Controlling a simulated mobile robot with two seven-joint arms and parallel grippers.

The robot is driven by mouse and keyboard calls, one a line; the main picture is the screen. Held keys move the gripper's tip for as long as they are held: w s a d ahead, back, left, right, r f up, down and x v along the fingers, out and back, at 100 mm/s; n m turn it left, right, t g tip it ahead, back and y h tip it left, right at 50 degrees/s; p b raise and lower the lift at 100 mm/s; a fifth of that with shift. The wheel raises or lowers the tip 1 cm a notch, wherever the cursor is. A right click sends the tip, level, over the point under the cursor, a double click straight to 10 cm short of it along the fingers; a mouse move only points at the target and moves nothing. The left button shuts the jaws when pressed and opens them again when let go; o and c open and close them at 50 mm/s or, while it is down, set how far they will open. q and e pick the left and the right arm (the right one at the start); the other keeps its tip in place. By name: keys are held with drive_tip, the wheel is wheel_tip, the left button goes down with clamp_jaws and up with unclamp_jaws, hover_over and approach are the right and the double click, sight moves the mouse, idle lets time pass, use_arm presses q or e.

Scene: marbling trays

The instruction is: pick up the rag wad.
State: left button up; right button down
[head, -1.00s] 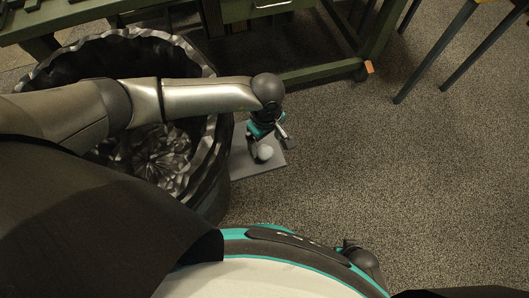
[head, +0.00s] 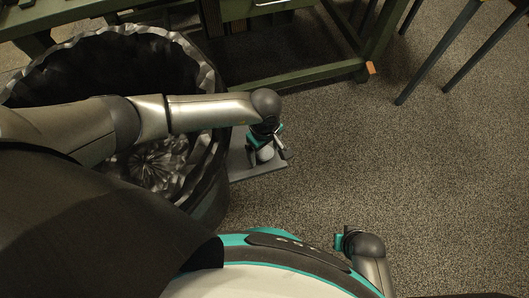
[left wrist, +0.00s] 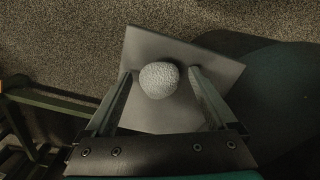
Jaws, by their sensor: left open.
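The rag wad (left wrist: 159,80) is a small pale rounded lump on a flat grey board (left wrist: 158,46). In the left wrist view it sits between the two fingers of my left gripper (left wrist: 160,85), with a gap showing toward the right finger and the left finger close beside it. My left gripper is open. In the head view the left gripper (head: 266,151) is over the board (head: 262,170), and the wad (head: 265,154) is partly hidden by it. My right gripper (head: 340,240) shows only in part at the bottom of the head view; its fingers are not clear.
A large dark ridged tub (head: 205,185) stands directly left of the board, under my left arm. A green workbench frame (head: 310,72) stands behind. Dark chair legs (head: 435,52) are at the upper right. The carpet (head: 430,180) on the right is clear.

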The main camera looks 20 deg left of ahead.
use_arm(q)
drive_tip(key=c, duration=1.4)
drive_tip(key=shift+r, duration=0.1)
